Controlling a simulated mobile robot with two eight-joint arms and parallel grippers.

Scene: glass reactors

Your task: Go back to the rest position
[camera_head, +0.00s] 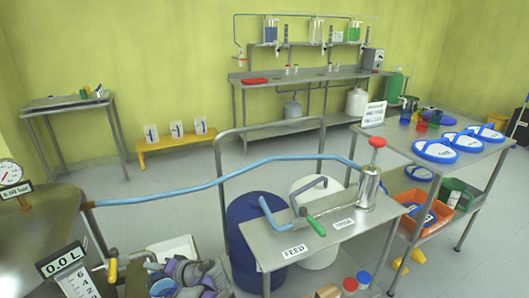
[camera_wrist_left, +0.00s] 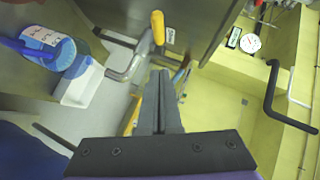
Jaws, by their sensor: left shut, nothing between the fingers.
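My left gripper (camera_wrist_left: 160,80) shows in the left wrist view with its two dark fingers together and nothing between them. In the head view the purple and grey parts of my left arm (camera_head: 190,274) show low, left of centre, beside the metal vessel (camera_head: 45,228). The fingertips are hard to make out there. In the left wrist view a yellow valve handle (camera_wrist_left: 157,27) on a bent pipe is just beyond the fingertips, apart from them. My right gripper is in neither view.
The yellow handle (camera_head: 112,272) is close left of my arm. A feed cart (camera_head: 290,250) with a green-handled valve and blue hose (camera_head: 215,183) stands to the right. A blue drum (camera_head: 243,225) is behind it. Open floor (camera_head: 160,195) lies farther back.

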